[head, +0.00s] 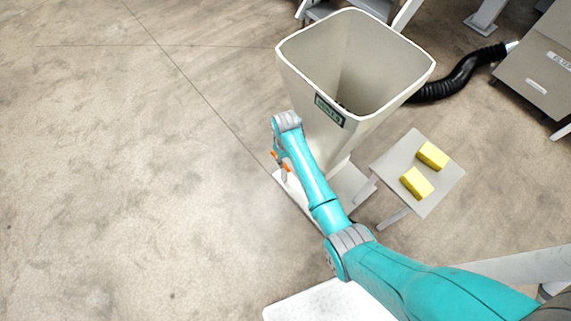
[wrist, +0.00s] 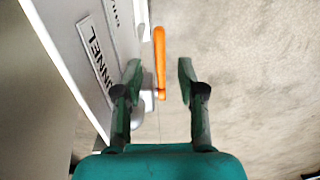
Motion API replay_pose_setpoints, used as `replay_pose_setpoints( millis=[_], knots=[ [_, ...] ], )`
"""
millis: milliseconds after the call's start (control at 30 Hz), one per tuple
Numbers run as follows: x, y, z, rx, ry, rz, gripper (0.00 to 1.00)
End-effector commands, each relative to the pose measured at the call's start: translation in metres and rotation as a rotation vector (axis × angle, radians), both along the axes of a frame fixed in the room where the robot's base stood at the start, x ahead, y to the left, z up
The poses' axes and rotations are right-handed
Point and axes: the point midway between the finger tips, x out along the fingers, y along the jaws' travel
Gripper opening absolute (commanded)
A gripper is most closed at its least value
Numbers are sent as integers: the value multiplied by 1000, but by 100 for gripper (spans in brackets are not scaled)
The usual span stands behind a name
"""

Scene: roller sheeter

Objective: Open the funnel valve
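The funnel (head: 305,85) is a large pale square hopper, open at the top, at the upper middle of the head view. Its pale wall with a "FUNNEL" label (wrist: 102,60) fills the left of the wrist view. The valve handle (wrist: 160,50) is a slim orange lever beside that wall, pointing up in the picture. My gripper (wrist: 158,72) is open, with its green fingers on either side of the lower part of the handle in the picture. I cannot tell how deep the handle sits between them. In the head view, my arm partly hides the valve area.
A small grey table (head: 440,187) with two yellow blocks (head: 433,155) stands right of the funnel. A black hose (head: 460,78) runs to a grey cabinet (head: 535,75) at the upper right. The floor left of the funnel is clear.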

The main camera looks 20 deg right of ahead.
Motion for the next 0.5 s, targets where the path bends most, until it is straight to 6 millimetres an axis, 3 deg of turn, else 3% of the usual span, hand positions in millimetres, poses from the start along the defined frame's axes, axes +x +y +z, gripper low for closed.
replay_pose_setpoints(
  millis=[233,500],
  knots=[
    [0,0,-36,0,1,0,40],
    [0,0,-49,0,-1,0,40]
  ],
)
